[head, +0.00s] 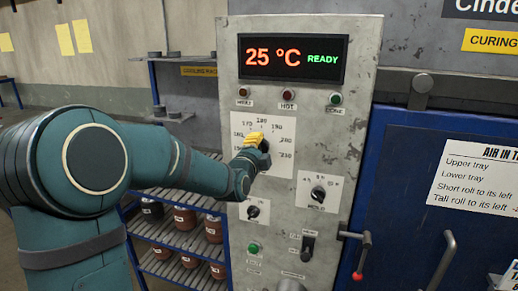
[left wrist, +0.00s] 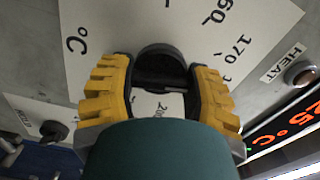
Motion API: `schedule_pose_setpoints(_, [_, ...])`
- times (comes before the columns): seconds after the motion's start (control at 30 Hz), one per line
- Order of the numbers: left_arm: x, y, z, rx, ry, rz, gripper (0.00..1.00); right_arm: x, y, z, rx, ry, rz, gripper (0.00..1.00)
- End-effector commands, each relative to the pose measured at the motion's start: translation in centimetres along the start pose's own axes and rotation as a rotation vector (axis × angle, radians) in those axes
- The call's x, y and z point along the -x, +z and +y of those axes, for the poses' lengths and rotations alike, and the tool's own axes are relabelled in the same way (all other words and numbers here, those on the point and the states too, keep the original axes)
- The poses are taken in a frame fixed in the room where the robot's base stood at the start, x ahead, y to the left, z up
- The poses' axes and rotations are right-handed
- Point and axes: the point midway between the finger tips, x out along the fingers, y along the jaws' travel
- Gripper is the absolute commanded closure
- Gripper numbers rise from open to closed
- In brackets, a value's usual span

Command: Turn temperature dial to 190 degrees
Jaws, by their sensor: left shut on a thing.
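The temperature dial (head: 265,147) is a dark knob on a white scale plate (head: 291,125) of the grey control panel. It also shows in the left wrist view as a dark round knob (left wrist: 162,57) between two yellow fingers. My left gripper (head: 255,142) is shut on the dial from the front, and its fingers and wrist cover much of the dial and part of the scale. Marks such as 170, 180 and 190 show along the top of the plate. The dial's pointer cannot be made out. The display (head: 292,59) reads 25 °C and READY. My right gripper is not in view.
Lamps (head: 288,96) line the panel below the display. A blue door with a red-tipped lever (head: 362,255) stands to the right, shelves with jars (head: 185,219) to the left.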

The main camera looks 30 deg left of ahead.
Motion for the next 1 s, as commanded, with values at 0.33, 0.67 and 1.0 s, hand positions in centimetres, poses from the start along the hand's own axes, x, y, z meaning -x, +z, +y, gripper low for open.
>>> schedule_pose_setpoints(0.33, [0.0, 0.0, 0.0, -0.329, 0.003, 0.000, 0.84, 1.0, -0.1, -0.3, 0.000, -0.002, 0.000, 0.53])
schedule_pose_setpoints(0.67, [0.0, 0.0, 0.0, -0.606, 0.002, 0.001, 0.84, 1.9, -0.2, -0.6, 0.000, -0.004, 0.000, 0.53])
schedule_pose_setpoints(1.0, [0.0, 0.0, 0.0, -0.771, 0.001, 0.000, 0.84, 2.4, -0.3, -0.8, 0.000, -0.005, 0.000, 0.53])
